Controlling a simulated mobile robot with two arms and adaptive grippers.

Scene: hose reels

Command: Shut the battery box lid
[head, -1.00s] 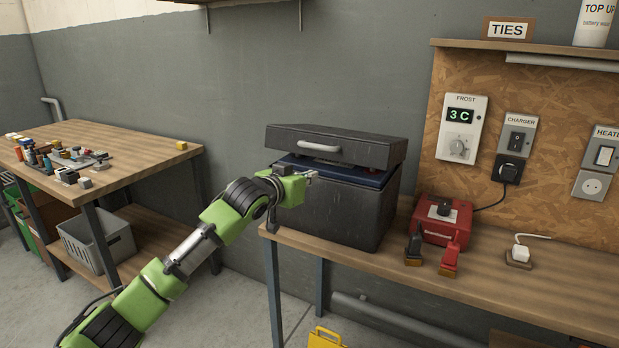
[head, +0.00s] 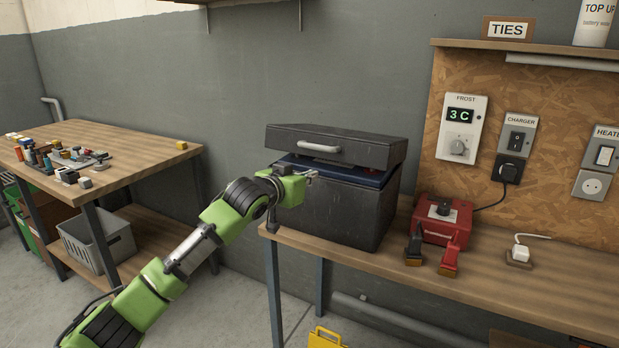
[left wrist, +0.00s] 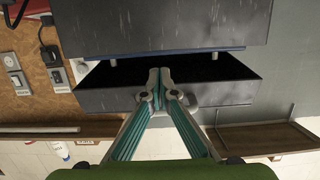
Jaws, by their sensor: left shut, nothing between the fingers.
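The battery box (head: 325,206) is a dark grey case on the wooden bench. Its lid (head: 370,148), with a pale handle (head: 320,147) on its front, is raised, leaving a gap above the box front. A blue battery top (head: 350,174) shows in that gap. My left gripper (head: 313,174) is at the front of the box, just below the lid. In the left wrist view, which is upside down, its fingertips (left wrist: 160,76) are together and empty, in front of the dark gap between box body (left wrist: 165,25) and lid (left wrist: 220,97). Contact cannot be told. My right gripper is out of view.
A red charger (head: 441,219) with black and red clamps stands right of the box. A white plug (head: 519,252) lies farther right on the bench (head: 560,290). A wooden shelf (head: 520,47) hangs above. A second table (head: 130,153) with small parts stands left.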

